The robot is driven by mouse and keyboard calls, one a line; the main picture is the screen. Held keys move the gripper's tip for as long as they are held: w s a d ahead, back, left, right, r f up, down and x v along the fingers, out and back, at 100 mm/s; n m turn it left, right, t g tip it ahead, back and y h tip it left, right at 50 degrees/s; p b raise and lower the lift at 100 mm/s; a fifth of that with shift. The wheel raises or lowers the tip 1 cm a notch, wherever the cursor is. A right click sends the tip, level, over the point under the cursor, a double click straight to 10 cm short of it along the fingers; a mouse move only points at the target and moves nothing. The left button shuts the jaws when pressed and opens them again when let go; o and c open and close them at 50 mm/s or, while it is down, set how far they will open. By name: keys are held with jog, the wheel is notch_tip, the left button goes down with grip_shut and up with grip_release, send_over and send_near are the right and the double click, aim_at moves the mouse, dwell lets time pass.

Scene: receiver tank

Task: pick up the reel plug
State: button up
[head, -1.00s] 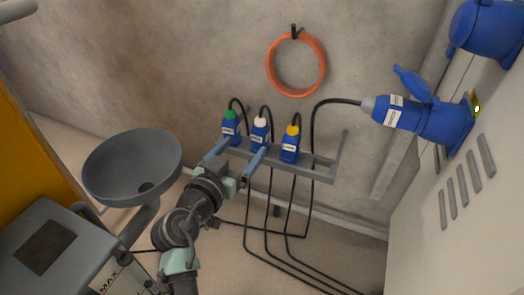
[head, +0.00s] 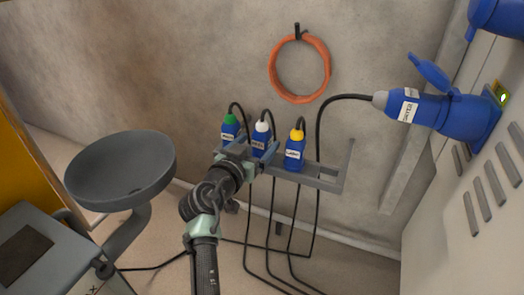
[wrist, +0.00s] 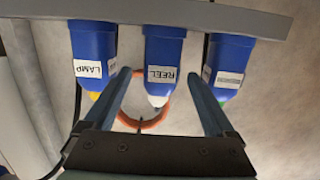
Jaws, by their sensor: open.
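The reel plug (head: 261,141) is blue with a white collar and stands in the middle of three plugs on a grey rack (head: 322,181). Its REEL label reads upside down in the wrist view (wrist: 164,50). My gripper (head: 247,153) is at the rack by this plug. In the wrist view my gripper (wrist: 158,74) is open, with one blue finger on each side of the reel plug and gaps showing beside it. The plug does not look gripped. I cannot tell how deep it sits between the fingers.
The yellow-collared lamp plug (head: 295,152) and a green-collared plug (head: 229,132) flank it closely. Black cables hang below. An orange coil (head: 273,75) hangs on the wall. Another blue plug (head: 407,106) is in a socket at right. A grey bowl (head: 120,170) stands left.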

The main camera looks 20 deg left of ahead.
aim_at(258, 142)
jog(key=shift+w+f+b, duration=0.2)
jog(key=shift+w+b, duration=0.25)
jog(key=shift+w, duration=0.4)
jog(key=shift+w+f+b, duration=0.15)
jog(key=shift+w+b, duration=0.25)
jog(key=shift+w, duration=0.45)
jog(key=shift+c, duration=0.3)
grip_shut()
